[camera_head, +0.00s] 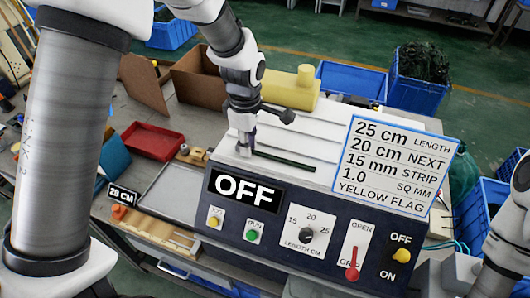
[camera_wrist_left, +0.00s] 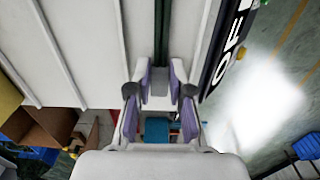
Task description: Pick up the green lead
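The green lead (camera_head: 285,160) is a thin, dark green strip lying along the white top of the machine. In the left wrist view the green lead (camera_wrist_left: 162,35) runs down from the top edge to between my fingertips. My left gripper (camera_head: 245,147) points down at the lead's left end, close to the machine top. In the left wrist view my left gripper (camera_wrist_left: 160,92) has its fingers apart, one on each side of the lead's line. Contact with the lead cannot be made out. My right gripper is not clearly visible; only part of my right arm shows at the right edge.
The machine's front panel (camera_head: 300,235) has an OFF display, knobs and a red lever. A sign (camera_head: 392,165) stands on its right. A red tray (camera_head: 152,141), a cardboard box (camera_head: 195,78) and a yellow block (camera_head: 290,92) are nearby. Blue crates (camera_head: 350,80) stand behind.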

